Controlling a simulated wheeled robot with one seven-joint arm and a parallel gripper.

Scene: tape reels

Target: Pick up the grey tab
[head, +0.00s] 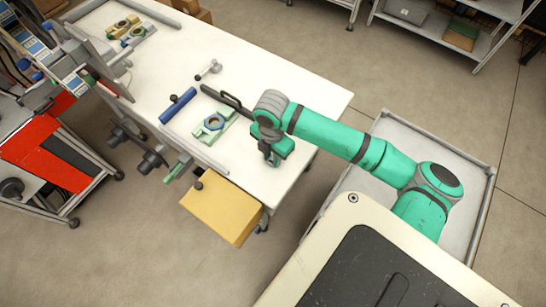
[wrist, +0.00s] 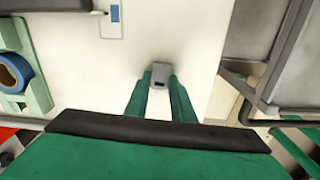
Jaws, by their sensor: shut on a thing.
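The grey tab (wrist: 159,72) is a small block with a dark slot, seen in the wrist view between the tips of my green fingers. My gripper (wrist: 160,88) is shut on it, over the white table top. In the head view my gripper (head: 274,156) points down near the table's right front edge. There the tab cannot be made out, as the gripper covers it. I cannot tell whether the tab touches the table.
The white table (head: 180,60) has a green fixture with a blue ring (head: 212,124) left of my gripper, and a blue roller (head: 178,105) beyond it. A dark bar (head: 226,100) lies near my arm. A yellow box (head: 222,210) sits at the front edge.

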